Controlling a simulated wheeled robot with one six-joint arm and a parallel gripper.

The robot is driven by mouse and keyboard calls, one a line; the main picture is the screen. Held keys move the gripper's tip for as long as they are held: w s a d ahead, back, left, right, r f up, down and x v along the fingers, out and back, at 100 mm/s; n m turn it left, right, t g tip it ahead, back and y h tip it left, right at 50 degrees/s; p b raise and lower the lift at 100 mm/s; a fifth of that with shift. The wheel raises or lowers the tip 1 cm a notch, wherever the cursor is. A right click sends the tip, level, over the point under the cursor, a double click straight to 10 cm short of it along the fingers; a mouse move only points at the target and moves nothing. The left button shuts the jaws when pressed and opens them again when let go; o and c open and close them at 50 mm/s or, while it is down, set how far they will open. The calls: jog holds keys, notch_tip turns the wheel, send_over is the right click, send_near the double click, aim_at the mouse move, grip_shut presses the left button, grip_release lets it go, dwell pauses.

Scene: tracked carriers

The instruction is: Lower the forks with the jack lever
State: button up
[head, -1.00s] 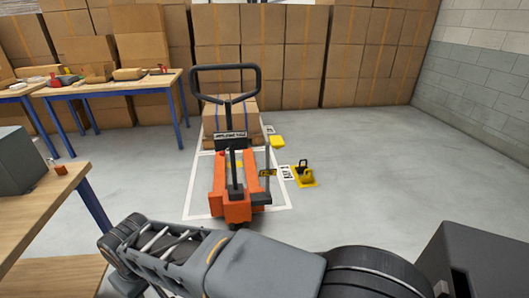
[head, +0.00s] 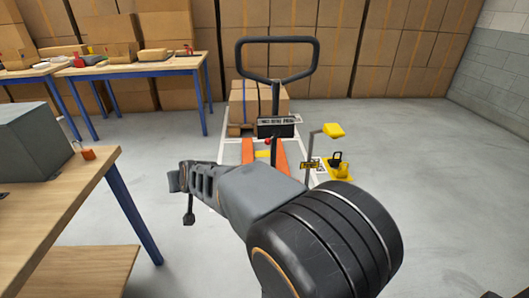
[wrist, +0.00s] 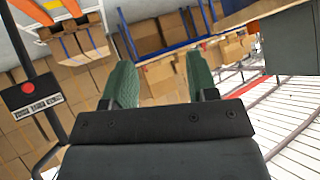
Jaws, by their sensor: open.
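The pallet jack's black loop handle (head: 277,82) stands upright ahead in the head view, with a label plate and a small red button below the loop. Its orange forks (head: 248,152) show partly behind my arm. A thin grey lever with a yellow grip (head: 334,130) rises to the right of the handle and carries a small tag. In the wrist view my gripper (wrist: 157,82) is open, its green fingers apart with nothing between them. The jack handle (wrist: 40,105) is at the left there, apart from the fingers. My arm hides the jack's lower body.
A strapped carton (head: 260,103) stands on the forks' far side. A yellow floor plate with padlock-like items (head: 337,168) lies right of the jack. A wooden bench (head: 50,205) with a grey box is near left. Stacked cartons line the back; floor at right is clear.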

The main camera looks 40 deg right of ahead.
jog(key=w+d+f+m+t+h+b, duration=0.1)
jog(key=w+d+f+m+h+b, duration=0.1)
jog(key=w+d+f+m+h, duration=0.3)
jog(key=m+g+h+b, duration=0.6)
jog(key=m+h+b, duration=0.15)
jog(key=h, duration=0.35)
send_near(267, 143)
jog(key=shift+m, duration=0.35)
jog(key=b+x, duration=0.3)
jog(key=x, duration=0.8)
jog(key=shift+w, duration=0.15)
jog(key=shift+c, duration=0.2)
grip_shut()
